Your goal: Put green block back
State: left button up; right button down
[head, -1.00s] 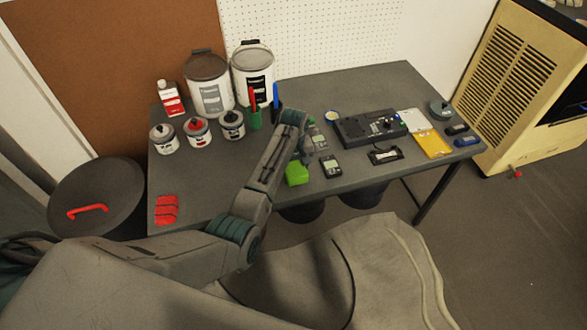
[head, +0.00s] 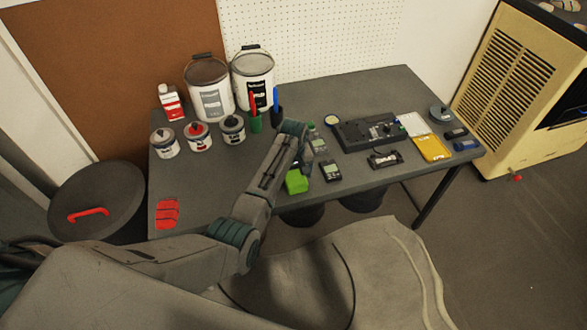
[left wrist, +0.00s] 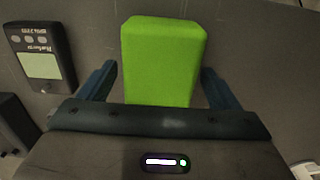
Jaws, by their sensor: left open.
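The green block (head: 297,182) lies on the grey table near its front edge, partly hidden behind my left arm in the head view. In the left wrist view the green block (left wrist: 163,60) stands between the two open fingers of my left gripper (left wrist: 160,85), with a small gap on each side. In the head view my left gripper (head: 303,165) is just behind and above the block, its fingers hard to make out. My right gripper is not in view.
A meter (head: 331,170) lies close to the right of the block, and another device (head: 318,142) is behind it. The table's left front is clear except for a red item (head: 167,213).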

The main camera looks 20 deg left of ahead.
aim_at(293, 173)
pick_arm(q)
notch_tip(293, 173, up, 12)
jog(key=b, duration=0.1)
